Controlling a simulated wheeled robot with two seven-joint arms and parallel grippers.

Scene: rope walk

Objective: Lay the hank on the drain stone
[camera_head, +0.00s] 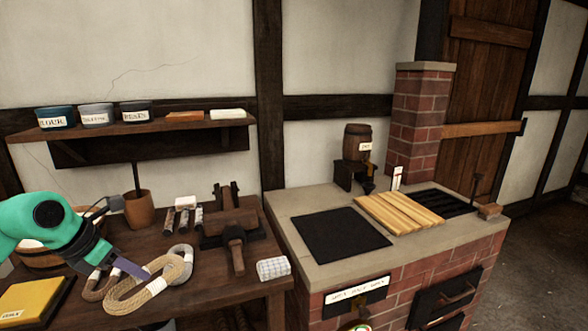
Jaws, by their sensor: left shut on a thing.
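Whether the hank is clear of the bench top is hard to tell. To the right is a brick counter with a pale stone top (290,203); I cannot tell which part is the drain stone. My right gripper is not in view.
The counter holds a black square plate (343,234), a slatted wooden board (400,212), a dark grate (442,202) and a small barrel (357,142). On the bench are a wooden clamp-like tool (232,222), a white checked block (273,268) and a yellow box (34,300).

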